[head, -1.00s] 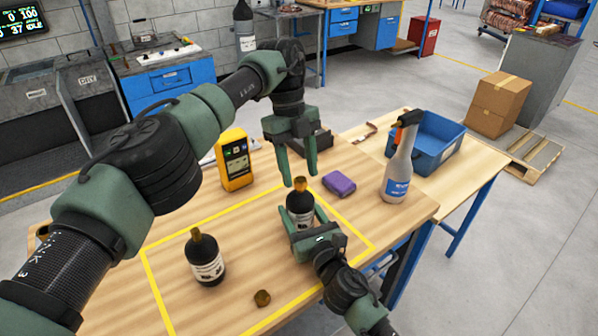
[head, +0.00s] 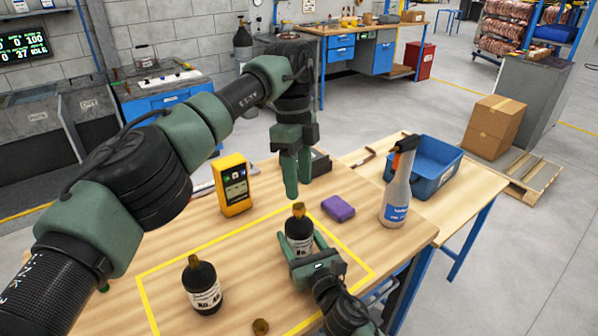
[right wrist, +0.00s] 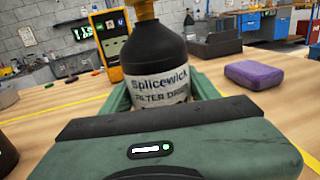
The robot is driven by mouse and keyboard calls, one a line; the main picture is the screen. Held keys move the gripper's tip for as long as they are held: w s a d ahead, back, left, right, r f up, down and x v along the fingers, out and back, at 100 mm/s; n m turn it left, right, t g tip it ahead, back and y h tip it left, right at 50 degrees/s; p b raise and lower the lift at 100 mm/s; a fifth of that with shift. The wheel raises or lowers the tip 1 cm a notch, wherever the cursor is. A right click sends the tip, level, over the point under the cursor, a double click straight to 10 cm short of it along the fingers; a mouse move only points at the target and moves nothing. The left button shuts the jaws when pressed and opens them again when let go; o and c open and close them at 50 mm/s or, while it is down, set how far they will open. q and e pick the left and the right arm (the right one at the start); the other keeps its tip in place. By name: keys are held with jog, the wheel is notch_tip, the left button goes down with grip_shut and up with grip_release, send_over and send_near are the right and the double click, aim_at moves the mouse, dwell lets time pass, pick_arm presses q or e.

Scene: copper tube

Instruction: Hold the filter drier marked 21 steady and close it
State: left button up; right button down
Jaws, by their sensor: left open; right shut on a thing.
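A black filter drier (head: 298,228) with a white label and a brass top (head: 298,209) stands upright on the table; its number is not readable. My right gripper (head: 306,250) is shut around its body. The right wrist view shows the drier (right wrist: 155,65) upright between the fingers, its brass top cut off by the frame edge. My left gripper (head: 292,192) points down just above the brass top, open, with nothing visible between its fingers. A second black drier (head: 203,288) with a brass-coloured top stands at the left. A loose brass cap (head: 260,326) lies on the table near the front.
A yellow meter (head: 234,186) stands behind the drier, and a purple sponge (head: 338,208) lies to its right. A spray bottle (head: 397,190) and a blue bin (head: 436,165) stand further right. Yellow tape (head: 215,243) outlines the work area.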

aim_at(299, 205)
pick_arm(q)
jog(key=n, duration=0.1)
jog(key=r+n, duration=0.1)
jog(key=n, duration=0.1)
jog(key=shift+n+t, duration=0.3)
jog(key=n, duration=0.2)
jog(key=r+n+t, duration=0.1)
jog(key=n, duration=0.1)
jog(key=shift+y, duration=0.4)
jog(key=shift+f, duration=4.05)
